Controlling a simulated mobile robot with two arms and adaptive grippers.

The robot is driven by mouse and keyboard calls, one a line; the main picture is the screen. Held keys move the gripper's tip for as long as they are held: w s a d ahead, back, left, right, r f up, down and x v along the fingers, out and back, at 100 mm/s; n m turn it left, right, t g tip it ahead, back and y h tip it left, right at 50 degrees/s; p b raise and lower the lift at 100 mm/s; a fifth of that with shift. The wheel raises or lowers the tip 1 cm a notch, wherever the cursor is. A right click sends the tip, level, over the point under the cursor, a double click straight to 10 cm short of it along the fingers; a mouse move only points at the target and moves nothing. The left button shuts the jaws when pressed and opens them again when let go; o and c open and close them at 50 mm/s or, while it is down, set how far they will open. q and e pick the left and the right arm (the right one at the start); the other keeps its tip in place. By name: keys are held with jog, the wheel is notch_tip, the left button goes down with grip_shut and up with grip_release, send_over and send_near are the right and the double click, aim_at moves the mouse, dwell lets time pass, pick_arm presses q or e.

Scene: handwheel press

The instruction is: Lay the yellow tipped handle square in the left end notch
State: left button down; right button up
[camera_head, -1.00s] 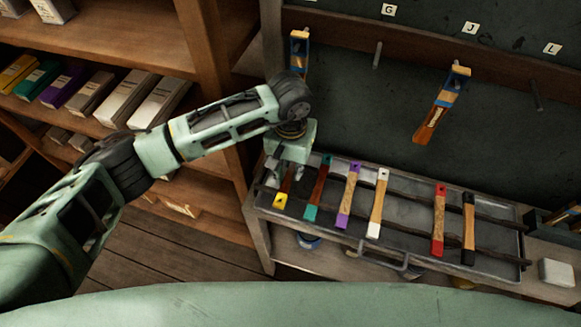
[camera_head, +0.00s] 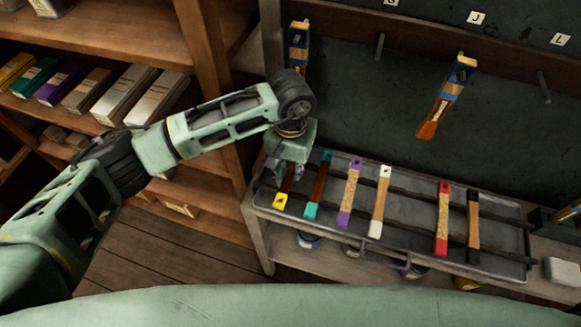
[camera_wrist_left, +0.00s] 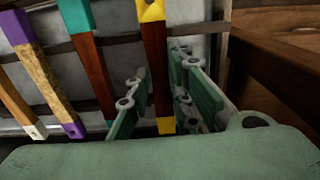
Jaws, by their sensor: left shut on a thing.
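The yellow tipped handle (camera_head: 280,201) has a dark red-brown body and lies at the left end of the row on the grey tray (camera_head: 262,205). My left gripper (camera_head: 287,168) is over its far part and hides much of it in the head view. In the left wrist view the handle (camera_wrist_left: 156,72) runs between the two green fingers of the left gripper (camera_wrist_left: 160,100), which is shut on it. It looks roughly parallel to the teal tipped handle (camera_head: 319,185). I cannot make out the notch under it. My right gripper is not in view.
Purple (camera_head: 350,193), white (camera_head: 380,202), red (camera_head: 443,218) and black (camera_head: 473,226) tipped handles lie across the tray's dark rails. Brushes hang on the back board, one (camera_head: 447,97) at the middle. A wooden shelf post (camera_head: 215,80) stands close left of the gripper.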

pick_arm(q)
jog(key=c, duration=1.5)
grip_release()
jog(key=shift+o, duration=0.5)
jog(key=o, duration=0.3)
jog(key=shift+r+p, duration=0.8)
jog(key=shift+r, duration=2.75)
jog(key=shift+s+f, duration=0.1)
